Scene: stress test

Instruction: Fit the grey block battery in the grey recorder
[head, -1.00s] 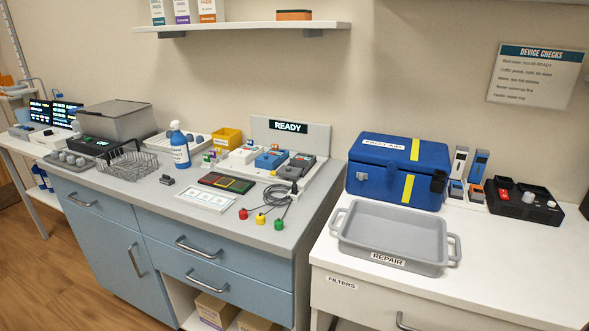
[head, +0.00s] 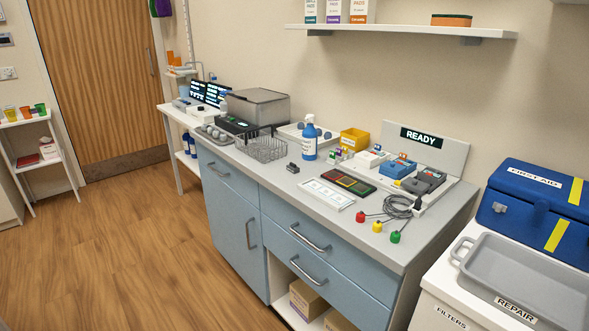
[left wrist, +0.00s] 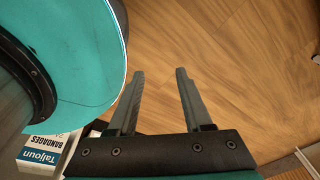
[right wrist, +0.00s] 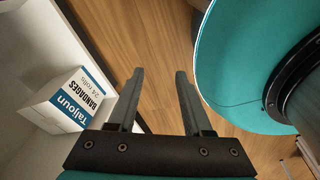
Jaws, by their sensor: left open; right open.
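A dark grey device that looks like the grey recorder (head: 425,181) sits at the right end of the row on the charging base under the READY sign. Whether its battery slot is empty is too small to tell. My left gripper (left wrist: 160,73) is open and empty above wooden floor in the left wrist view. My right gripper (right wrist: 160,74) is open and empty in the right wrist view. Neither gripper shows in the head view.
A white device (head: 370,159) and a blue device (head: 397,169) stand left of the grey one. A blue bottle (head: 309,141), wire basket (head: 262,148), white card (head: 328,194) and leads with coloured ends (head: 377,226) crowd the counter. A grey repair tray (head: 535,262) is at right.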

